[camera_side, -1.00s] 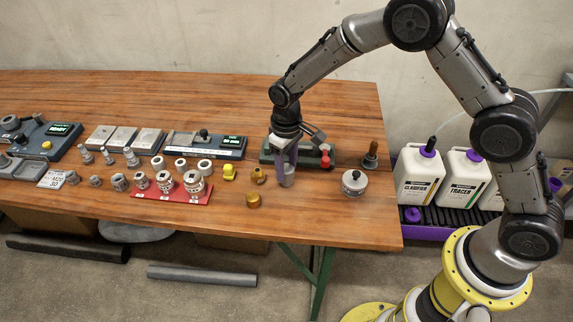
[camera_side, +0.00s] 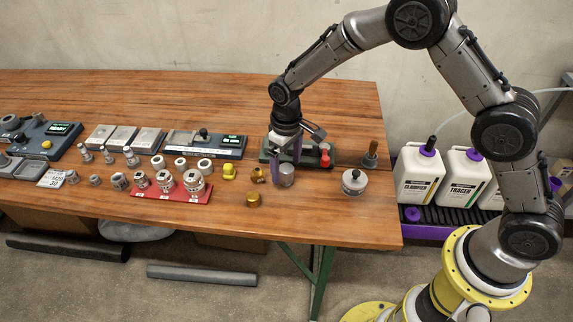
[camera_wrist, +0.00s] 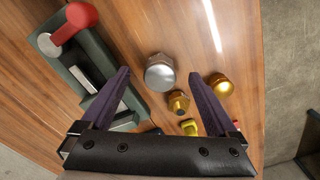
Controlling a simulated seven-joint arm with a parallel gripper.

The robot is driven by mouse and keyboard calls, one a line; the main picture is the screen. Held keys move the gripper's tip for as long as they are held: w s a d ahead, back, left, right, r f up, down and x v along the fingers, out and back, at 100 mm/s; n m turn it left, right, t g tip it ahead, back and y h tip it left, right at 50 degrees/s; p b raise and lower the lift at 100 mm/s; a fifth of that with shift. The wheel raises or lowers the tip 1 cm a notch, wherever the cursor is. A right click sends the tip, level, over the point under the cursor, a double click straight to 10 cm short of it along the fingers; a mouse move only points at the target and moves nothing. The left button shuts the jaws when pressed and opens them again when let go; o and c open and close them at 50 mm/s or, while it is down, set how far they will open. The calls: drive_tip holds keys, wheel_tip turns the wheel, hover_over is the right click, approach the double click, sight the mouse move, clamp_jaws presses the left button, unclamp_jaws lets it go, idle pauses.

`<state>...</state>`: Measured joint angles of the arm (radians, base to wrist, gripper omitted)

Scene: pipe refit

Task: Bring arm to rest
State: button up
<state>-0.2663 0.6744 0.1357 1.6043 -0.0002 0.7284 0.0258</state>
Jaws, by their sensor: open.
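My gripper (camera_side: 283,166) is over the right part of the wooden bench, its purple fingers pointing down. In the wrist view my gripper (camera_wrist: 165,88) has its two fingers spread wide with nothing held between them. A silver-grey cylindrical fitting (camera_side: 287,176) stands on the bench beside the fingers. The silver fitting (camera_wrist: 160,72) also shows in the wrist view, beyond and between the fingertips, apart from them. A brass fitting (camera_side: 254,200) and a smaller brass piece (camera_side: 258,176) stand to the left of it.
A green fixture with a red handle (camera_side: 325,158) lies behind my gripper. A round grey-topped part (camera_side: 354,182) and a brown-handled tool (camera_side: 371,155) stand to the right. A red tray of fittings (camera_side: 174,192) is to the left. White jugs (camera_side: 418,174) stand beyond the bench's right edge.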

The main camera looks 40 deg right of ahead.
drive_tip(key=shift+r, duration=3.25)
drive_tip(key=shift+w+d+r, duration=0.1)
drive_tip(key=shift+d+r, duration=0.05)
drive_tip(key=s+d+r+m+t, duration=0.1)
drive_tip(key=s+d+r, duration=0.2)
drive_tip(key=r, duration=0.4)
drive_tip(key=s+d+r+t, duration=0.2)
drive_tip(key=s+r, duration=0.1)
drive_tip(key=r, duration=0.4)
drive_tip(key=s+d+r+m+t, duration=0.1)
drive_tip(key=s+d+r, duration=0.2)
drive_tip(key=r, duration=0.3)
drive_tip(key=s+d+f, duration=0.1)
drive_tip(key=s+d, duration=0.1)
drive_tip(key=s, duration=0.8)
drive_tip(key=s+d+f+t, duration=0.1)
drive_tip(key=s+d, duration=0.1)
drive_tip(key=s, duration=0.9)
drive_tip(key=shift+s+d+f+m+t, duration=0.2)
drive_tip(key=shift+f+m+t, duration=0.1)
drive_tip(key=shift+f+m, duration=0.1)
